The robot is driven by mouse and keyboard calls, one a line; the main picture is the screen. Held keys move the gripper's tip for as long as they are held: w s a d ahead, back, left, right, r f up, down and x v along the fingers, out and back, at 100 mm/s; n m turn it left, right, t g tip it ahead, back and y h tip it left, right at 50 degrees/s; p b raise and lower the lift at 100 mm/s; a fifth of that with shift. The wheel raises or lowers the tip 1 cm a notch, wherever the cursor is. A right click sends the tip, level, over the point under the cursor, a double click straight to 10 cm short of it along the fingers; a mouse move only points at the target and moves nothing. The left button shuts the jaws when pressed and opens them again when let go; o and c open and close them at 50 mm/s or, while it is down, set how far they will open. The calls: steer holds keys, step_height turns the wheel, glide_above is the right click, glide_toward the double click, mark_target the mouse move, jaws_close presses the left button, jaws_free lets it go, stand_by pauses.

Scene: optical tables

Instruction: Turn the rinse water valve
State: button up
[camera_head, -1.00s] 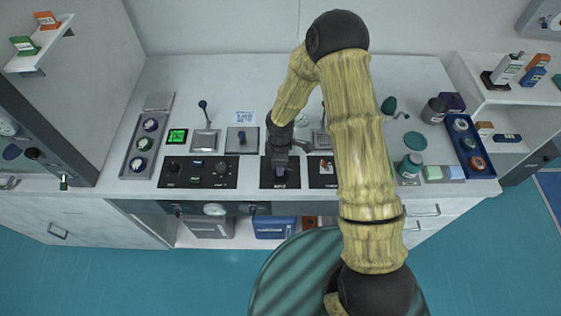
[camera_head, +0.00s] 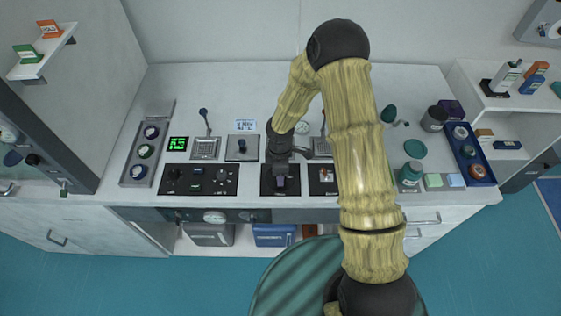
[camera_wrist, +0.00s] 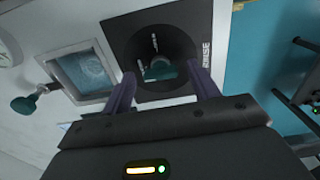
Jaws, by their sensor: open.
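The rinse valve (camera_wrist: 158,69) is a small dark teal handle inside a round dark recess. Its black square plate (camera_wrist: 121,26) carries a "RINSE" label in the wrist view. The plate (camera_head: 266,190) also shows at the counter's front edge in the head view. My gripper (camera_wrist: 163,84) is open and empty, with one purple finger on each side of the recess. The handle shows between and beyond the fingers; I cannot tell whether they touch it. In the head view my gripper (camera_head: 280,182) hangs over the plate and hides most of the valve.
A black knob panel (camera_head: 200,180) lies left of the plate, and another panel (camera_head: 322,180) lies close on its right. Levers (camera_head: 205,140) stand behind. In the wrist view a square framed window (camera_wrist: 86,71) and a dark green ball knob (camera_wrist: 25,104) are near my left finger.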

step_height(320, 180, up, 17)
steer(key=b, duration=0.1)
steer(key=shift+r, duration=0.2)
stand_by(0.6)
steer(key=s+d+r+m+t, duration=0.1)
steer(key=s+d+r+m, duration=0.2)
steer(key=s+d+m, duration=0.3)
steer(key=s+d+r+m+t, duration=0.1)
steer(key=s+d+r+m, duration=0.2)
steer(key=s+d+m, duration=0.4)
steer(key=m, duration=0.4)
steer(key=shift+d+r+m+t, duration=0.2)
steer(key=shift+m+t, duration=0.1)
steer(key=shift+m, duration=0.1)
